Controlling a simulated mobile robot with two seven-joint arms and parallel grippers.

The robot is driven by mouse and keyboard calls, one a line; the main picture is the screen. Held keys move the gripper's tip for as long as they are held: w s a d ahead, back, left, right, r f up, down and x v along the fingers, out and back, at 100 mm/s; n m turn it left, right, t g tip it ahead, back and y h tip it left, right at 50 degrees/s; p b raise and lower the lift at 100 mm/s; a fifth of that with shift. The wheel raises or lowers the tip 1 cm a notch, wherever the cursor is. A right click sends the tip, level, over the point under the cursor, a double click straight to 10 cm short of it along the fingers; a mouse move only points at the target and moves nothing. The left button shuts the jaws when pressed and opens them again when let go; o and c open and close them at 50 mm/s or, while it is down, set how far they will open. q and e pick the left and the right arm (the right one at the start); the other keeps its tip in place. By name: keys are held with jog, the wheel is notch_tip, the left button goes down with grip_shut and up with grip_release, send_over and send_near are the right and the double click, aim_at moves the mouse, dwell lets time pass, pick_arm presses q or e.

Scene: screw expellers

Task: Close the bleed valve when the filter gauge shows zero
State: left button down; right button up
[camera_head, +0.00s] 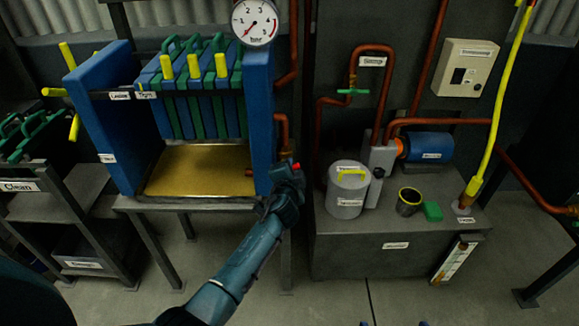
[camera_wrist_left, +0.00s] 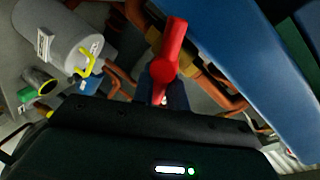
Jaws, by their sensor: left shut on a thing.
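The filter gauge (camera_head: 254,20) is a white round dial at the top of the blue filter press. Its red needle points to the lower left, at or near the zero end of the scale. The bleed valve's red handle shows as a small red tip (camera_head: 296,166) beside the press's right post. In the left wrist view the red handle (camera_wrist_left: 172,55) stands up from between the fingers. My left gripper (camera_head: 288,178) is shut on this handle, and its dark fingers (camera_wrist_left: 164,92) hide the handle's lower part. My right gripper is not in view.
The filter press (camera_head: 260,110) stands left of my left gripper, above a brass-coloured tray (camera_head: 200,172). A grey bench (camera_head: 345,257) on the right carries a grey canister (camera_head: 347,200), a dark cup (camera_head: 409,202) and a green block (camera_head: 432,211). Copper pipes run behind.

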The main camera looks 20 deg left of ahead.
pick_arm(q)
jog(key=m, duration=0.1)
jog(key=m+y, duration=0.1)
jog(key=m, duration=0.1)
jog(key=shift+f+g, duration=0.3)
jog(key=shift+m+y, duration=0.4)
jog(key=shift+f, duration=0.1)
jog(key=c, duration=1.5)
grip_release()
jog(key=shift+o, duration=0.2)
jog(key=shift+d, duration=0.1)
